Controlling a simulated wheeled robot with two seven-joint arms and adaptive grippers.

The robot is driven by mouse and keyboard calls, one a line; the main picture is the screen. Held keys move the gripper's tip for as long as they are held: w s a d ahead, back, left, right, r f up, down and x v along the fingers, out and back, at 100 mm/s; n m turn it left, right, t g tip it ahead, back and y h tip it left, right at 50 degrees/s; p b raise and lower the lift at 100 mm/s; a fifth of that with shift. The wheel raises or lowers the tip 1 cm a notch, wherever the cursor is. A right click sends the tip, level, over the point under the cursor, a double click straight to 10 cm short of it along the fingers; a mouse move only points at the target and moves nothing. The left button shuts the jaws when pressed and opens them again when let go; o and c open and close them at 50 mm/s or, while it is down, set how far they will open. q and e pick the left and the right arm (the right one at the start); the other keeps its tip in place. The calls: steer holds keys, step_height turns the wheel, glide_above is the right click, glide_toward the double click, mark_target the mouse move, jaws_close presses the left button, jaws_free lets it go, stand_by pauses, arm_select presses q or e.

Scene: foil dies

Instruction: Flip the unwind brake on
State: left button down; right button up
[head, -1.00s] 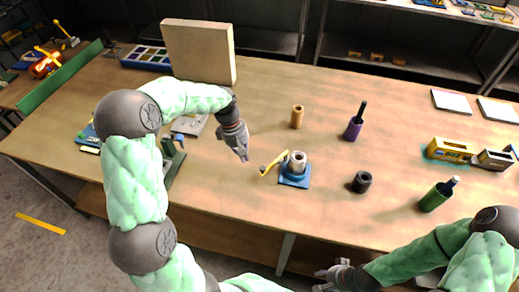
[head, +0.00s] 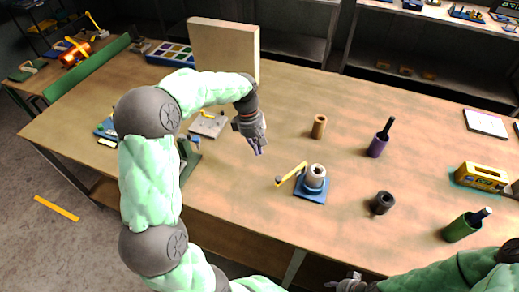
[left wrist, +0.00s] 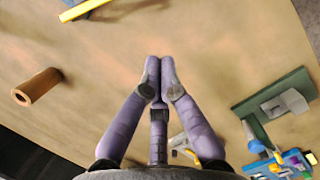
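A blue base (head: 309,194) carries a grey cylinder (head: 316,172), with a yellow lever (head: 290,174) slanting out to its left; this may be the unwind brake. A yellow bar (left wrist: 82,9), probably that lever, shows at the top left of the left wrist view. My left gripper (head: 260,152) hangs above the table, left of and beyond the lever, apart from it. In the left wrist view its fingertips (left wrist: 160,62) meet with nothing between them. My right gripper (head: 343,284) is low at the bottom edge, partly cut off, its fingers unclear.
A brown cylinder (head: 319,126), purple holder (head: 378,144), black ring (head: 382,203) and green cup (head: 462,227) stand to the right. A grey plate with a yellow piece (head: 207,124) and a green stand (head: 188,160) lie left. A tan board (head: 224,50) stands behind.

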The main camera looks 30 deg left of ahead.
arm_select(q)
steer(key=d+f+b, duration=0.2)
steer(key=d+f, duration=0.3)
steer(key=f, duration=0.2)
steer(key=shift+s+d+f, duration=0.25)
steer(key=shift+s+f, duration=0.05)
steer(key=shift+s, duration=0.05)
arm_select(e)
step_height(320, 180, down, 2)
steer(key=shift+f, duration=0.15)
arm_select(q)
steer(key=shift+d, duration=0.15)
arm_select(e)
steer(key=shift+a, duration=0.1)
